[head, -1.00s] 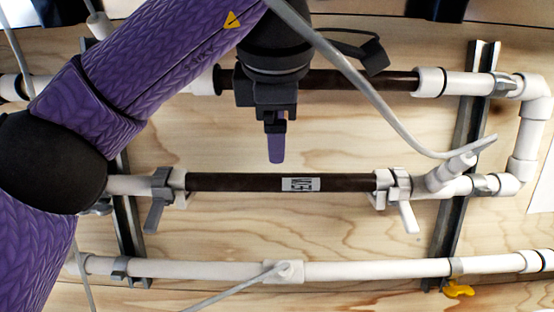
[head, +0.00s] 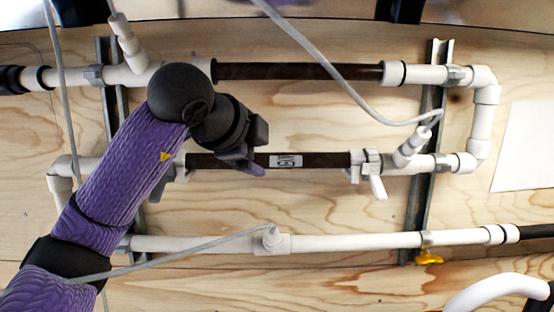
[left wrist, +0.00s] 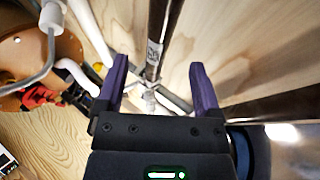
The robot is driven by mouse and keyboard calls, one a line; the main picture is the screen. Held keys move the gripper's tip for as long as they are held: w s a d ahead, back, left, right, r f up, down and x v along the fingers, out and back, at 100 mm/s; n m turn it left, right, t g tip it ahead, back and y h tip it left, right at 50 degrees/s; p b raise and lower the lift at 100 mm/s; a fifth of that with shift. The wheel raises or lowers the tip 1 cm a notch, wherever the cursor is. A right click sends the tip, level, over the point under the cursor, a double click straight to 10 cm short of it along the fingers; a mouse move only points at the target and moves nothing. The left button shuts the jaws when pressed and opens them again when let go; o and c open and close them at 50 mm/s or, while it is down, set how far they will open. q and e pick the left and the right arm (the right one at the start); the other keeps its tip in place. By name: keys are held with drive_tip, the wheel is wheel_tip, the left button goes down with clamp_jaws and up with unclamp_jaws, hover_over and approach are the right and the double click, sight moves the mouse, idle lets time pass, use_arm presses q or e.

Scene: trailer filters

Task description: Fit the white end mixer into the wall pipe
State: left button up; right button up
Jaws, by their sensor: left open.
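A dark tube with a small white label (head: 286,161) spans the middle pipe line on the wall, between a grey-handled valve at its left and a white-handled valve (head: 369,166) at its right. My left gripper (head: 252,162) is in front of this tube, left of the label, and hides part of it. In the left wrist view the gripper (left wrist: 160,88) is open, with purple fingers wide apart; the labelled dark tube (left wrist: 157,52) shows beyond and between them, not clearly touched. I cannot tell which part is the white end mixer. My right gripper is not in view.
An upper white pipe line (head: 430,74) holds another dark tube (head: 285,71). A lower white pipe (head: 350,241) runs below, with a yellow handle (head: 428,258). Grey hoses cross the panel. A white curved piece (head: 495,288) shows at bottom right.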

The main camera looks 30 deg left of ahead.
sight(269, 158)
use_arm(q)
drive_tip(key=p+x, duration=0.3)
drive_tip(key=x, duration=0.2)
drive_tip(key=shift+w+f, duration=0.1)
drive_tip(key=shift+w, duration=0.2)
drive_tip(key=shift+w+f, duration=0.2)
clamp_jaws()
